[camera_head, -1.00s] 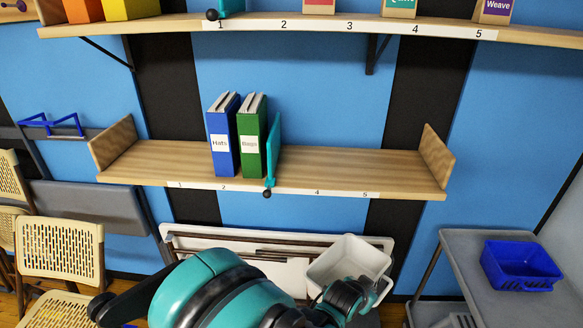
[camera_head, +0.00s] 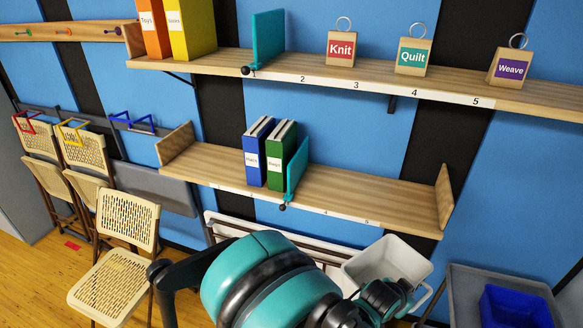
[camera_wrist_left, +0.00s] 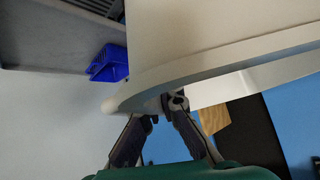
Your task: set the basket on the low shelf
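The white basket (camera_head: 384,257) is an open-topped bin, held a little tilted in front of the wall below the low shelf's right end. My left gripper (camera_head: 392,291) is at its near side. In the left wrist view the fingers (camera_wrist_left: 166,108) are closed about the pale rim of the basket (camera_wrist_left: 225,35). The low shelf (camera_head: 375,197) is wooden with end boards and a numbered front strip. A blue binder (camera_head: 254,155), a green binder (camera_head: 284,160) and a teal divider (camera_head: 297,170) stand left of its middle. Its right part is bare. My right gripper is not in view.
The upper shelf (camera_head: 440,83) overhangs with binders, another teal divider (camera_head: 268,38) and tagged blocks. A folded white table (camera_head: 290,245) stands below the low shelf. A grey table (camera_head: 470,285) with a blue bin (camera_head: 512,308) is at right. Chairs (camera_head: 125,225) stand at left.

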